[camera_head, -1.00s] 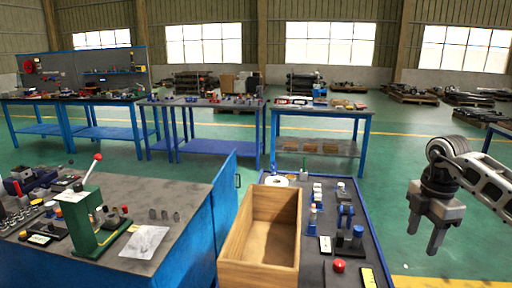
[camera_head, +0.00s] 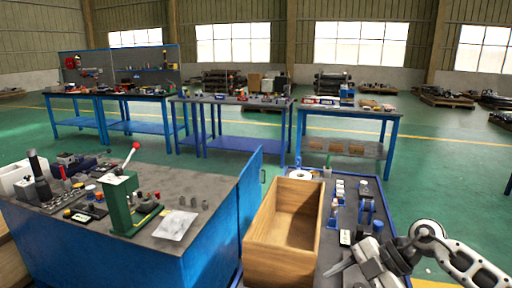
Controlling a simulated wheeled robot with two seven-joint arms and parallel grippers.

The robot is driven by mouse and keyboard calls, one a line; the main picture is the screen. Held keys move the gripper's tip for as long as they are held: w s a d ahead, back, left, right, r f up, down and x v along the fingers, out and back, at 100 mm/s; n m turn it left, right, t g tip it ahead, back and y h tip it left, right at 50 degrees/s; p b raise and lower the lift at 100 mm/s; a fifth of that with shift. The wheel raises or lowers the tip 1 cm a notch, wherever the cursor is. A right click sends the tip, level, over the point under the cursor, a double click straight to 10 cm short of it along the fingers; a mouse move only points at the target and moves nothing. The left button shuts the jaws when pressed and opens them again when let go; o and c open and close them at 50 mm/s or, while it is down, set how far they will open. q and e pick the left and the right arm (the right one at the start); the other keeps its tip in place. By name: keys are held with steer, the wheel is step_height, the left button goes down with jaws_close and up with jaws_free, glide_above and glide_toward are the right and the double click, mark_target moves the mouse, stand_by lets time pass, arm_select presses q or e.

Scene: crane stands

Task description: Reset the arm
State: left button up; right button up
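My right gripper (camera_head: 336,268) is at the lower right, over the near part of the blue cart's dark top (camera_head: 336,205), just right of the wooden box. Its arm comes in from the right edge. A pale finger points to the lower left, but the gap between the fingers is not clear, and I see nothing held. My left arm and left gripper are out of view.
An open, empty-looking wooden box (camera_head: 262,262) stands on the cart, beside small blue and white parts. A grey-topped blue workbench (camera_head: 215,215) with a green press (camera_head: 120,205) is at left. Open green floor lies right of the cart.

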steer(key=s+a+r+m+t+y, duration=0.1)
steer(key=s+a+m+t+y, duration=0.1)
steer(key=a+m+t+y, duration=0.3)
steer(key=s+a+r+t+y, duration=0.1)
steer(key=s+a+t+y, duration=0.15)
steer(key=a, duration=0.45)
steer(key=s+d+f+m+h, duration=0.4)
steer(key=s+f+m+h, duration=0.3)
steer(key=f+m, duration=0.1)
steer(key=s+d+f+m+t+h, duration=0.1)
steer(key=s+d+f+m+h, duration=0.3)
steer(key=s+f+m+h, duration=0.3)
step_height(320, 180, down, 4)
steer(key=shift+s+d+f+m, duration=0.15)
steer(key=shift+s+d+m, duration=0.1)
steer(key=shift+s+m, duration=0.3)
